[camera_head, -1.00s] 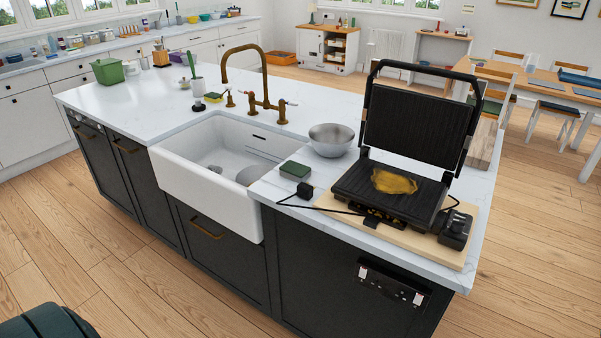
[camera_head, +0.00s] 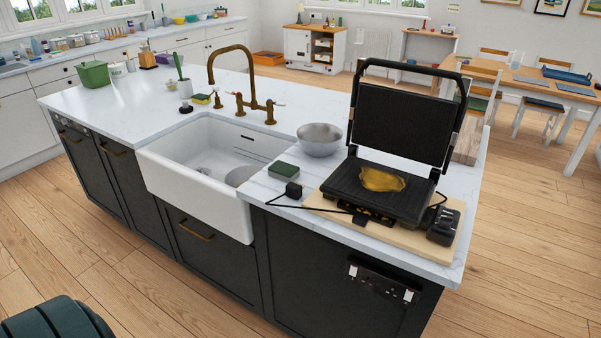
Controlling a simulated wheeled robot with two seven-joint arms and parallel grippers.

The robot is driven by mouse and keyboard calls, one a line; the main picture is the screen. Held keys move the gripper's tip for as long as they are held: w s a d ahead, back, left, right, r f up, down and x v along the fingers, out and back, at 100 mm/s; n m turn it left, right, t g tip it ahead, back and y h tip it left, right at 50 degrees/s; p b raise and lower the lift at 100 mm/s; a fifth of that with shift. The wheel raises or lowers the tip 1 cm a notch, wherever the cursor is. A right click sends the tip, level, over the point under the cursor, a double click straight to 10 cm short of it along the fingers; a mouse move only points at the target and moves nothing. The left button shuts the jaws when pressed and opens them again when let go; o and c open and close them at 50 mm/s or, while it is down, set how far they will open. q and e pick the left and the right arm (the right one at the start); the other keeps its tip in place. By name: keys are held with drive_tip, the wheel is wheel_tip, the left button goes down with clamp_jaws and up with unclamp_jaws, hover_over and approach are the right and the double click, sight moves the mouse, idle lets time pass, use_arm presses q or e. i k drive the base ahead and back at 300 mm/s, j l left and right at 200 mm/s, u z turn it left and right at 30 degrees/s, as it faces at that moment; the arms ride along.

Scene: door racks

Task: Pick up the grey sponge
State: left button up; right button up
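A small block-shaped sponge (camera_head: 284,170), greyish with a green top, lies flat on the white counter (camera_head: 330,184) just right of the sink. It is the thing that best fits the grey sponge. Nothing touches or covers it from above. A second sponge, yellow and green (camera_head: 202,99), sits behind the sink near the tap. Neither of my grippers shows in the head view.
A white sink (camera_head: 190,195) is left of the sponge. A metal bowl (camera_head: 319,140) stands behind it. A black plug and cable (camera_head: 292,190) lie beside it, and an open grill (camera_head: 385,190) stands on a wooden board to the right. Wooden floor is clear around the island.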

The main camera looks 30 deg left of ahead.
sight(284, 172)
drive_tip(key=j+z, duration=0.2)
drive_tip(key=z, duration=0.15)
drive_tip(key=j+z, duration=0.35)
drive_tip(key=k+j+z, duration=0.2)
drive_tip(key=j, duration=0.2)
drive_tip(key=k+j+z, duration=0.15)
drive_tip(key=j, duration=0.25)
drive_tip(key=k+j+z, duration=0.2)
drive_tip(key=j, duration=0.2)
drive_tip(key=k+j, duration=0.3)
drive_tip(key=j, duration=0.2)
drive_tip(key=k+j, duration=0.3)
drive_tip(key=j, duration=0.25)
drive_tip(key=k+j+z, duration=0.1)
drive_tip(key=k+j, duration=0.2)
drive_tip(key=j, duration=0.2)
drive_tip(key=k+j, duration=0.3)
drive_tip(key=j, duration=0.25)
drive_tip(key=k+j+z, duration=0.1)
drive_tip(key=k+j, duration=0.2)
drive_tip(key=j, duration=0.2)
